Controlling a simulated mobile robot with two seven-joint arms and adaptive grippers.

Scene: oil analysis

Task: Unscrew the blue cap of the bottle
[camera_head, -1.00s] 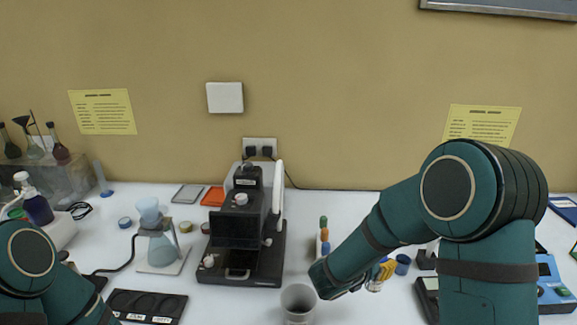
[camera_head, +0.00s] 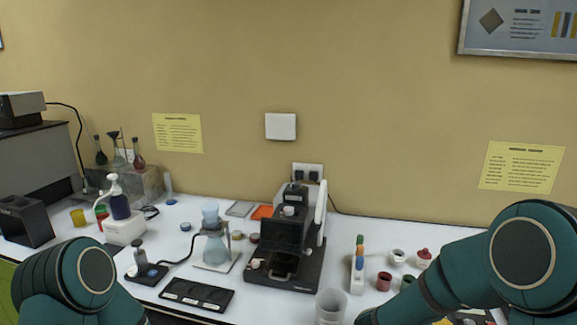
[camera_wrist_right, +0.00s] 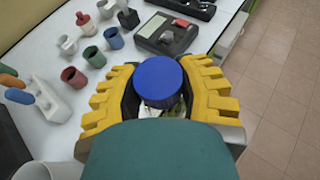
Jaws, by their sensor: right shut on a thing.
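In the right wrist view, the round blue cap (camera_wrist_right: 158,78) faces the camera between the yellow fingers of my right gripper (camera_wrist_right: 159,95). The gripper is shut on the bottle, one finger on each side. The cap sits on the bottle; only a small pale part of the bottle (camera_wrist_right: 150,111) shows below it, and the rest is hidden. In the head view, my right arm fills the lower right and hides the bottle. My left arm shows at the lower left; its gripper is out of the frame.
Coloured cups, such as a red cup (camera_wrist_right: 72,77), and a grey device (camera_wrist_right: 167,34) stand on the white table in the wrist view. Tiled floor (camera_wrist_right: 280,90) lies beyond the edge. A black instrument (camera_head: 290,240) and a clear beaker (camera_head: 330,305) stand mid-table in the head view.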

